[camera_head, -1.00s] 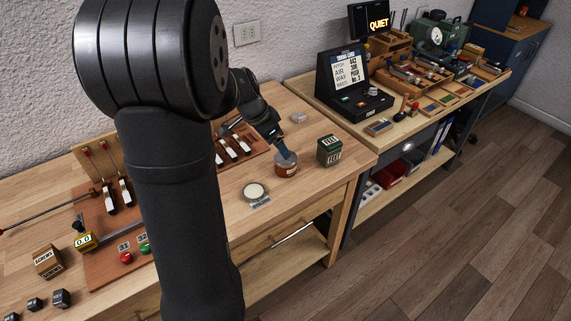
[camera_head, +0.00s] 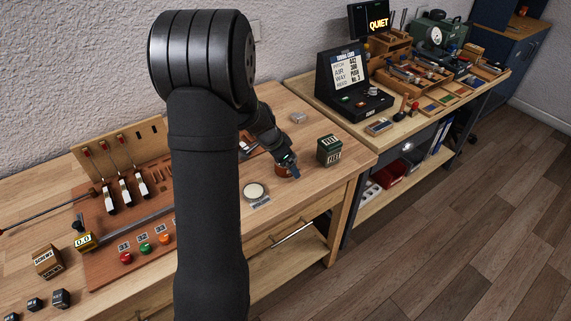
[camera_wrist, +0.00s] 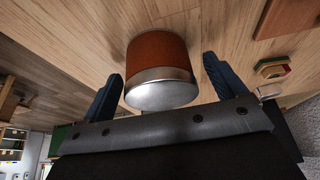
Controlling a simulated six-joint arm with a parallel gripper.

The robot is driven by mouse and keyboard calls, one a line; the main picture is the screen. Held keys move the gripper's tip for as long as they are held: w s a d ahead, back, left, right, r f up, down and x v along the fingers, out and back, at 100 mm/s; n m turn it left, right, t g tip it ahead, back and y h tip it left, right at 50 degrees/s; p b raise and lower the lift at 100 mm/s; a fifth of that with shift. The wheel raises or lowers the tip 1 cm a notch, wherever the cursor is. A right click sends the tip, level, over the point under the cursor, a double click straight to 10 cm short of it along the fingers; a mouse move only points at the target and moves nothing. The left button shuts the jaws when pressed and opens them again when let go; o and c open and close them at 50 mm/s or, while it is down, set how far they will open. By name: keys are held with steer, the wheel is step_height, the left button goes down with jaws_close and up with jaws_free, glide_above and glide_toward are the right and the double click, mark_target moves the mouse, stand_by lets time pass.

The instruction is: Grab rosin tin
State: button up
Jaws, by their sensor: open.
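The rosin tin looks like a squat round orange-brown tin (camera_head: 280,173) on the wooden bench, left of the green felt box. In the wrist view the tin (camera_wrist: 158,60) shows its brown side and shiny metal end. My gripper (camera_wrist: 164,88) is open, with one dark blue finger on each side of the tin. Gaps show between both fingers and the tin, so it is not gripped. In the head view my gripper (camera_head: 291,168) is down at the tin and hides part of it.
A green box (camera_head: 329,151) stands close to the right of the tin. A pale round disc (camera_head: 255,190) lies to its left front. A small clear item (camera_head: 298,118) lies behind. The bench's right edge (camera_head: 366,172) is near; my arm hides the bench middle.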

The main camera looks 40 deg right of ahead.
steer(key=c, duration=1)
steer(key=shift+c, duration=0.7)
steer(key=shift+r, duration=0.15)
